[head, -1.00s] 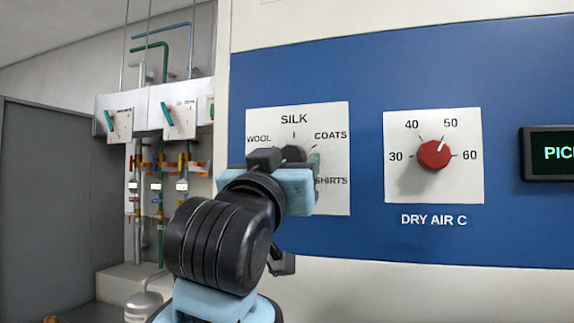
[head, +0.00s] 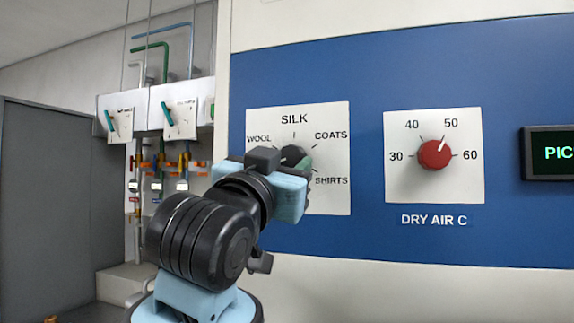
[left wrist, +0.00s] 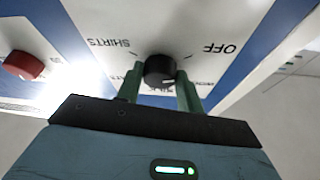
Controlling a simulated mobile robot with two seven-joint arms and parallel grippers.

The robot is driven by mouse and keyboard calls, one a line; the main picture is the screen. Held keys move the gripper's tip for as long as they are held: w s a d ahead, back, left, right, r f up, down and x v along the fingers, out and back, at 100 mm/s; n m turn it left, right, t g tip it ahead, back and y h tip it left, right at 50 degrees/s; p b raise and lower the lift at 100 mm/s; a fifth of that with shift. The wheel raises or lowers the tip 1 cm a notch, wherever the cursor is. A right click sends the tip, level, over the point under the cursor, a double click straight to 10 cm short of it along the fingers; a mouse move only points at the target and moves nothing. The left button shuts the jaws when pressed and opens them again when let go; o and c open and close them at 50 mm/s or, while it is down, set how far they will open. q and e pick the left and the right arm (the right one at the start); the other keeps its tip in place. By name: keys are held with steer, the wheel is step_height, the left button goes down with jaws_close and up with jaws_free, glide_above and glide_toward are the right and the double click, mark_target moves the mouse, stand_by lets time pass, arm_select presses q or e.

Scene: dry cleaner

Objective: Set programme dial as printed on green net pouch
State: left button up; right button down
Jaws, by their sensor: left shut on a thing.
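The programme dial is a black round knob (head: 291,155) on a white plate (head: 335,190) lettered SILK, WOOL, COATS and SHIRTS. My left gripper (head: 302,165) is at this knob and partly covers it in the head view. In the left wrist view, its two green fingers (left wrist: 159,76) are shut on the knob (left wrist: 160,68), one on each side. A small white mark shows on the knob's lower part there, on the side of the upside-down SILK lettering. OFF is readable in that view. The green net pouch and my right gripper are not in view.
A red dial (head: 434,154) marked DRY AIR C points near 50, right of the programme dial. A dark display (head: 552,153) with green letters is at the right edge. Valves and pipes (head: 160,150) stand at the left, beside a grey panel (head: 50,200).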

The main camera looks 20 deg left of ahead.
arm_select(q)
steer(key=m+h, duration=0.1)
steer(key=m, duration=0.1)
steer(key=m+g+h, duration=0.1)
steer(key=m, duration=0.2)
steer(key=m+h, duration=0.1)
steer(key=m, duration=0.1)
steer(key=shift+a+r+m+g, duration=0.15)
steer(key=shift+a+m+g, duration=0.2)
steer(key=shift+m+g, duration=0.05)
steer(key=m, duration=0.2)
steer(key=m+g+h, duration=0.1)
steer(key=m, duration=0.1)
steer(key=m+g, duration=0.1)
steer(key=m, duration=0.1)
steer(key=shift+a+r+h, duration=0.15)
steer(key=shift+r+h, duration=0.1)
steer(key=shift+h, duration=0.15)
steer(key=m, duration=0.2)
steer(key=m+g, duration=0.1)
steer(key=m, duration=0.1)
steer(key=m+g, duration=0.1)
steer(key=shift+r+m, duration=0.3)
steer(key=shift+m, duration=0.1)
steer(key=m, duration=0.2)
steer(key=m+g+y, duration=0.1)
steer(key=shift+r+m+g+y, duration=0.15)
steer(key=shift+m+g+y, duration=0.15)
steer(key=shift+m, duration=0.1)
steer(key=o, duration=1)
